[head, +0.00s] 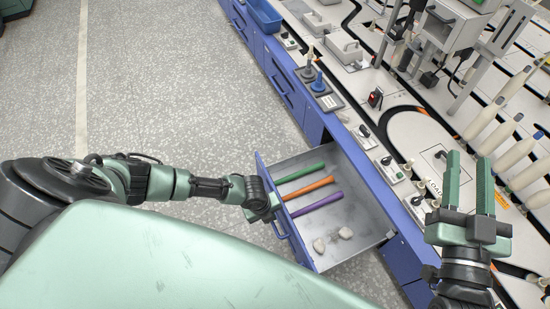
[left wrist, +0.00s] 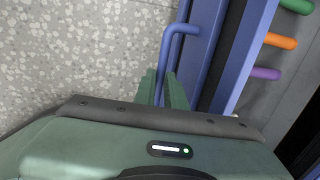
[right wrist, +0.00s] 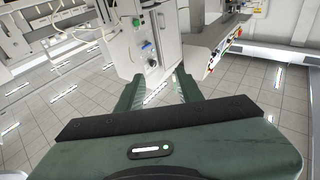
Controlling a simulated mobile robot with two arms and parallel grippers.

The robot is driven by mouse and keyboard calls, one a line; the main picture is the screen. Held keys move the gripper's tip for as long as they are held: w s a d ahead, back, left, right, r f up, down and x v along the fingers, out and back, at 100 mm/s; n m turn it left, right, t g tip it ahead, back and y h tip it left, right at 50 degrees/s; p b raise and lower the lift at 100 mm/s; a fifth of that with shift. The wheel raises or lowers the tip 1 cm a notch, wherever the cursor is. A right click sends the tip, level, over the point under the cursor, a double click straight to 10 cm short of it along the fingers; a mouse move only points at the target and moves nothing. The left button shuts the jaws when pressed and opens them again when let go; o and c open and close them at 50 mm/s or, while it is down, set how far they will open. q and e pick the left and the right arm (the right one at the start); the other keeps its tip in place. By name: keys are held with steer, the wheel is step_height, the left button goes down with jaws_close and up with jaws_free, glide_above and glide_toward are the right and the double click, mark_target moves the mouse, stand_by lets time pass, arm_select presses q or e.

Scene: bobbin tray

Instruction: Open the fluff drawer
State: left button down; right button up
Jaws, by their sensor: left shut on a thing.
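The fluff drawer (head: 372,242), with a blue front and a grey inside, stands pulled out from the blue bench. Green, orange and purple rods and pale lumps of fluff (head: 319,245) lie in it. Its blue bar handle (head: 277,229) also shows in the left wrist view (left wrist: 172,42). My left gripper (head: 270,208) is at the drawer front, shut on the handle, with its fingers (left wrist: 165,90) on either side of the bar. My right gripper (head: 469,180) is open and empty above the bench top; its spread fingers show in the right wrist view (right wrist: 157,92).
Shut blue drawers (head: 285,85) line the bench front.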

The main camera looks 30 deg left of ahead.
arm_select(q)
steer(key=shift+s+a, duration=0.15)
steer(key=shift+s, duration=0.1)
arm_select(e)
steer(key=shift+w+f+g, duration=0.1)
steer(key=shift+f+g, duration=0.3)
steer(key=shift+f, duration=0.25)
arm_select(q)
steer(key=c, duration=1.5)
jaws_free()
